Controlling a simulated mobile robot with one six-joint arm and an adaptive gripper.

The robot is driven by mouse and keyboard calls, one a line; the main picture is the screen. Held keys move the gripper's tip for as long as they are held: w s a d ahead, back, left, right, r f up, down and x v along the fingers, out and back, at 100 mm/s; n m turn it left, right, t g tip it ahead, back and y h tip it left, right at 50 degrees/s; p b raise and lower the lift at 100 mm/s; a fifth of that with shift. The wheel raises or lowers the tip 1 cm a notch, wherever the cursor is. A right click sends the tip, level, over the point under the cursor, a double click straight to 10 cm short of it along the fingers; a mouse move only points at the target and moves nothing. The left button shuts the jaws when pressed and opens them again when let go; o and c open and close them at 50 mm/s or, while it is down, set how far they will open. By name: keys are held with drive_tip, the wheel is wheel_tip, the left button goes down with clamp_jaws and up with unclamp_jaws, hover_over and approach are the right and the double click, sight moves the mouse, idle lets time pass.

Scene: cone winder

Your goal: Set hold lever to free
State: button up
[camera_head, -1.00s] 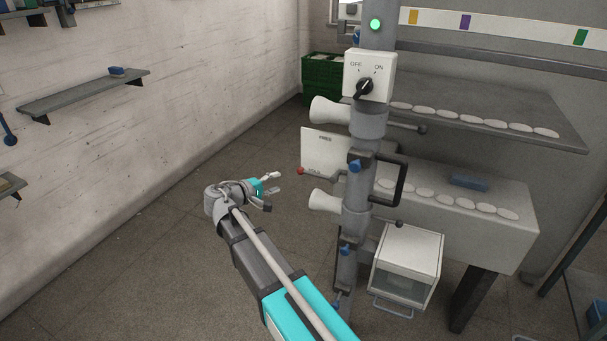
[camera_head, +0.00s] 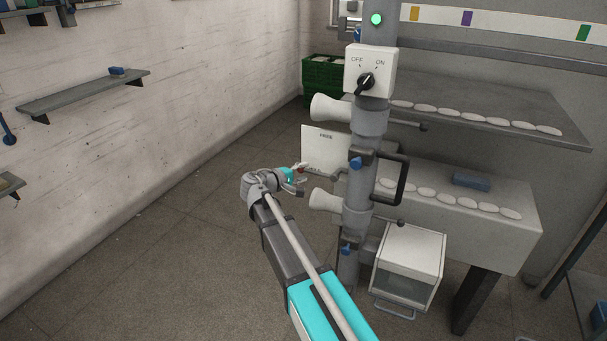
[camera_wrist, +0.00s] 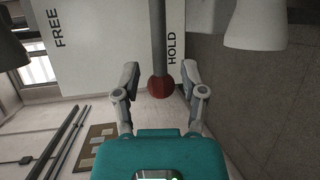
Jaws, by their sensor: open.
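The hold lever shows in the wrist view as a grey rod ending in a red ball knob (camera_wrist: 161,86). Its rod lies over the white plate (camera_wrist: 100,40) at the HOLD marking, with FREE printed at the plate's other end. My gripper (camera_wrist: 161,78) is open, with one finger on each side of the red knob; I cannot tell whether either finger touches it. In the head view my gripper (camera_head: 301,174) is at the lower left of the white plate (camera_head: 325,148), and the knob is mostly hidden by the fingers.
White cones (camera_head: 331,108) stick out from the grey post just right of the plate, close to my gripper. The OFF/ON switch box (camera_head: 370,60) is higher on the post. A black handle (camera_head: 403,180) and a white bin (camera_head: 409,255) are to the right. The floor at left is free.

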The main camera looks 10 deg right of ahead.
drive_tip(key=shift+x, duration=1.3)
drive_tip(key=shift+c, duration=0.3)
clamp_jaws()
